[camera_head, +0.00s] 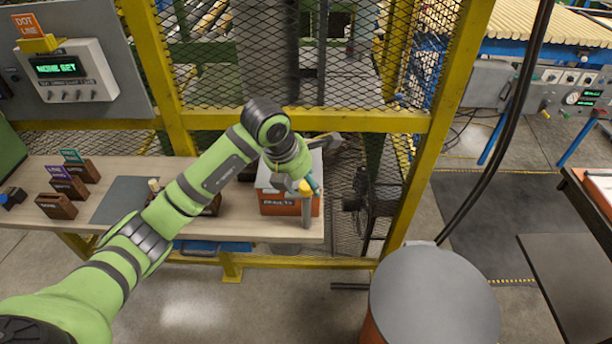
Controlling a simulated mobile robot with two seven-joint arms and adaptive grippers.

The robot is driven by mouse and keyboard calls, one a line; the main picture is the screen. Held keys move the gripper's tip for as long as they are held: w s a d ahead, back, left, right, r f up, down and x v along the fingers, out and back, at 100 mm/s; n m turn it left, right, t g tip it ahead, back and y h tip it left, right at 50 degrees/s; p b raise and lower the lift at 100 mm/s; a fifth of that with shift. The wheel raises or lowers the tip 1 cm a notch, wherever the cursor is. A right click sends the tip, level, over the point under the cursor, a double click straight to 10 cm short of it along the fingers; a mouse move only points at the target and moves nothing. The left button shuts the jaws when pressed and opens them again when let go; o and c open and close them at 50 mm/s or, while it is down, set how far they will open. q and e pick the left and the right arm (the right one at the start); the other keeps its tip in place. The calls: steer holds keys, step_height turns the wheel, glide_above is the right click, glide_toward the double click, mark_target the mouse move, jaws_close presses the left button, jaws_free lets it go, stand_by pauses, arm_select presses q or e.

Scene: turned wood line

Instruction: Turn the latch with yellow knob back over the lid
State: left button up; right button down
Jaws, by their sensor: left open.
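An orange box (280,207) with dark lettering on its front stands at the right end of the wooden bench. A pale grey lid (264,178) covers its top. The yellow knob (305,187) shows at the box's front right corner, above a grey upright piece. My left arm reaches over the box, and its wrist hides much of the lid and the latch. My left gripper (314,180) is open, with a teal fingertip close beside the knob. I cannot tell whether they touch. My right gripper is not in view.
The bench (285,228) holds several small dark wooden boxes (70,187) and a grey mat (118,200) at the left. A yellow-framed mesh fence (300,65) stands right behind it. A round grey-topped drum (435,295) stands at the front right.

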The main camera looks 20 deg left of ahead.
arm_select(q)
steer(key=shift+w+d+f, duration=0.1)
steer(key=shift+w+f, duration=0.05)
steer(key=shift+f, duration=0.2)
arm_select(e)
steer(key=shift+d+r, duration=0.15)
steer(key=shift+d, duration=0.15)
arm_select(q)
steer(key=c, duration=1.1)
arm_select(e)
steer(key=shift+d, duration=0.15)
